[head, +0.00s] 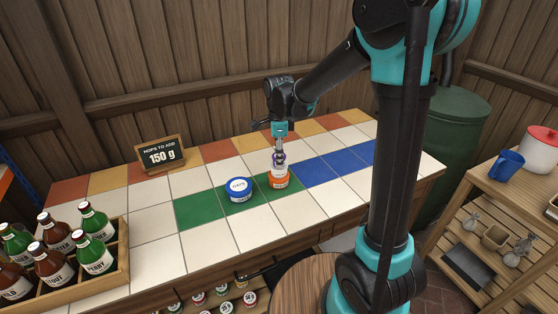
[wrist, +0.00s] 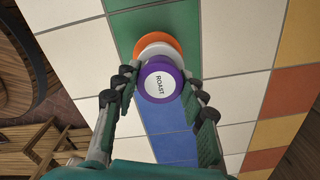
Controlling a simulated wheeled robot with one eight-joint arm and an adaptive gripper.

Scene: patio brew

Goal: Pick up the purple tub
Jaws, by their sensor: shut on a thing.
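The purple tub (wrist: 160,80) has a white lid label reading ROAST and sits between the two fingers of my gripper (wrist: 159,88) in the wrist view. My gripper is shut on its sides. In the head view my gripper (head: 279,146) points down with the purple tub (head: 278,159) in it, over an orange tub (head: 279,182). The orange tub (wrist: 143,47) shows partly behind the purple one in the wrist view. I cannot tell whether the two tubs touch.
A blue-lidded tub (head: 238,186) marked OATS stands just left of the orange tub on the green tiles. Blue tiles (head: 335,164) to the right are bare. A sign (head: 162,154) reads 150 g. A bottle crate (head: 120,270) stands front left.

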